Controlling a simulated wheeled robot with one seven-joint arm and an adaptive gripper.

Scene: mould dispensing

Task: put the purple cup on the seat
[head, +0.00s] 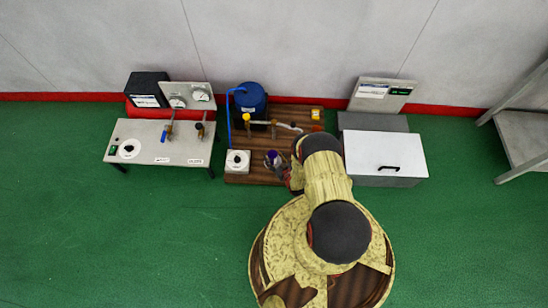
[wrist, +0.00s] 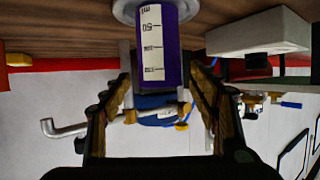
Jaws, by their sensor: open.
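The purple cup (wrist: 172,45) with a white graduated label fills the top middle of the wrist view, which shows the scene upside down. Its base is at a pale round disc (wrist: 124,12) on the wooden board; I cannot tell whether this disc is the seat. In the head view the purple cup (head: 271,156) shows small, just left of my arm. My gripper (wrist: 161,72) is open, with one finger on each side of the cup. Contact between fingers and cup cannot be made out. My arm hides part of the gripper in the head view.
A white block with a black top (head: 237,161) stands left of the cup on the wooden board (head: 258,176). Pipes and a blue tank (head: 250,98) are behind. A grey bench (head: 142,139) stands left, a white lidded box (head: 384,154) right. The green floor is clear.

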